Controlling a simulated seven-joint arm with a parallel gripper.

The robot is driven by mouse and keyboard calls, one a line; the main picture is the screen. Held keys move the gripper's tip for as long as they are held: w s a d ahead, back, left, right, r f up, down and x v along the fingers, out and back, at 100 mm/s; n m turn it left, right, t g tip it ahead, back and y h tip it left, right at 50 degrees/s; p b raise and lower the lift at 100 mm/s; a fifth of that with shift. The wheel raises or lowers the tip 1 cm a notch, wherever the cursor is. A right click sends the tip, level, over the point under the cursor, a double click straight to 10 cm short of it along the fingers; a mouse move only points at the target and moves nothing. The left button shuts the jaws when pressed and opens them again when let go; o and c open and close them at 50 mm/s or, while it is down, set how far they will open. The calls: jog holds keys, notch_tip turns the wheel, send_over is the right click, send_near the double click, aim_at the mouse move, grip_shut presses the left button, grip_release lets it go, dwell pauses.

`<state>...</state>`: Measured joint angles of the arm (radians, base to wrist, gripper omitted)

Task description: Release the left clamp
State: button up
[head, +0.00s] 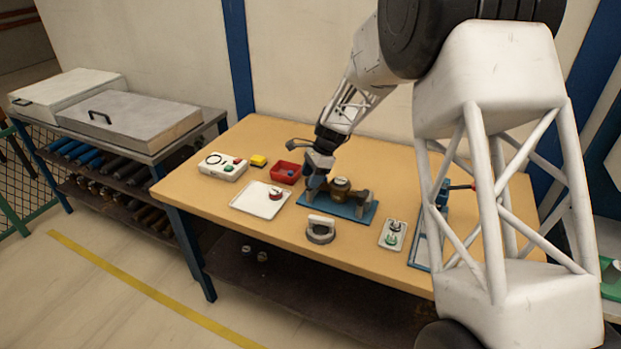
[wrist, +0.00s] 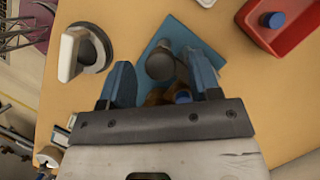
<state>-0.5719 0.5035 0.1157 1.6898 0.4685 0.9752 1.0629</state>
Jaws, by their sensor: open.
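A blue base plate (head: 350,213) on the table carries a brass-coloured meter (head: 341,187) with a dark round top. In the wrist view the blue plate (wrist: 158,45) shows beyond my fingers, with a grey round-ended clamp part (wrist: 160,63) on it. My gripper (head: 314,183) is over the plate's left end and hides most of the left clamp in the head view. In the wrist view my gripper (wrist: 161,78) is open, its blue fingers on either side of the grey part. I cannot tell whether they touch it. The meter is mostly hidden there.
A red bin (head: 286,172) stands behind left of the plate. A white tray (head: 258,203) and a white test box (head: 222,166) are farther left. A grey-white ring-shaped tool (head: 320,229) lies in front. A small panel (head: 393,234) lies front right.

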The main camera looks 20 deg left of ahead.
jog(key=shift+s+a+f, duration=0.1)
jog(key=shift+a+f, duration=0.05)
jog(key=shift+f, duration=0.2)
jog(key=c, duration=0.9)
